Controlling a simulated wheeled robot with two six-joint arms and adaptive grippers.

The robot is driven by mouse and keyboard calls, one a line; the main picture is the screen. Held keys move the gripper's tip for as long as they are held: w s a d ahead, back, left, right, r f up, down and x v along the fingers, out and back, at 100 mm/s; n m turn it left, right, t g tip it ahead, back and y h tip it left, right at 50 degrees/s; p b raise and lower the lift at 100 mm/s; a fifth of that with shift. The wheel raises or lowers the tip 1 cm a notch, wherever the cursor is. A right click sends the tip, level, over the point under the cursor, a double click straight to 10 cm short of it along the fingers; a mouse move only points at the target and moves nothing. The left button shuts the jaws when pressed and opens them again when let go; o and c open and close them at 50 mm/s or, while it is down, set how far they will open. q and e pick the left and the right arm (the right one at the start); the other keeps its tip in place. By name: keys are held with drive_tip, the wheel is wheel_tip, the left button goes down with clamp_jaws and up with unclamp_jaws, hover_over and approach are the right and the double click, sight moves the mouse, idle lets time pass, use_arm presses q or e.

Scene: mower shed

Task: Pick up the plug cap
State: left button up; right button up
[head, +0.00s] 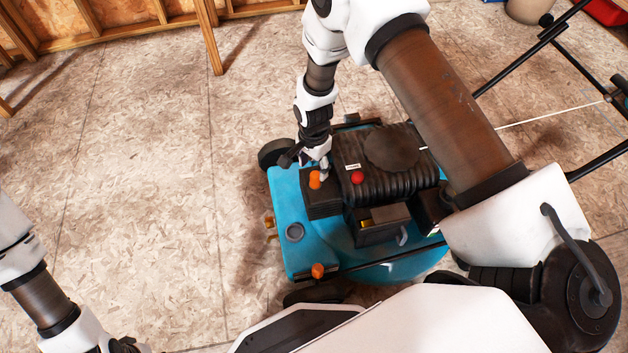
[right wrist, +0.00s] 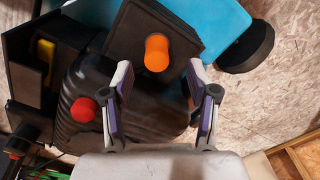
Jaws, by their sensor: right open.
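An orange upright cylinder (head: 315,180), which looks to be the plug cap, stands on a black block at the front of the teal mower (head: 285,205). In the right wrist view the orange cap (right wrist: 157,52) shows beyond and between the fingertips. My right gripper (head: 306,163) is open, close to the cap, with one finger on each side in its own view (right wrist: 160,78). The fingers look apart from the cap; nothing is between the pads.
A red knob (head: 357,178) sits on the black ribbed engine cover (head: 400,182) beside the cap. Another orange piece (head: 318,270) is at the deck's near edge, and a grey round cap (head: 294,232) is on the deck. The wooden floor (head: 150,150) at left is clear.

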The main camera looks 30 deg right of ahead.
sight(314, 175)
drive_tip(key=f+b, duration=0.1)
drive_tip(key=f, duration=0.1)
drive_tip(key=f+b, duration=0.1)
drive_tip(key=f, duration=0.1)
drive_tip(key=shift+s+f, duration=0.2)
drive_tip(key=shift+f, duration=0.15)
drive_tip(key=shift+r, duration=0.1)
drive_tip(key=c, duration=1)
drive_tip(key=shift+o, duration=0.2)
drive_tip(key=shift+r, duration=0.1)
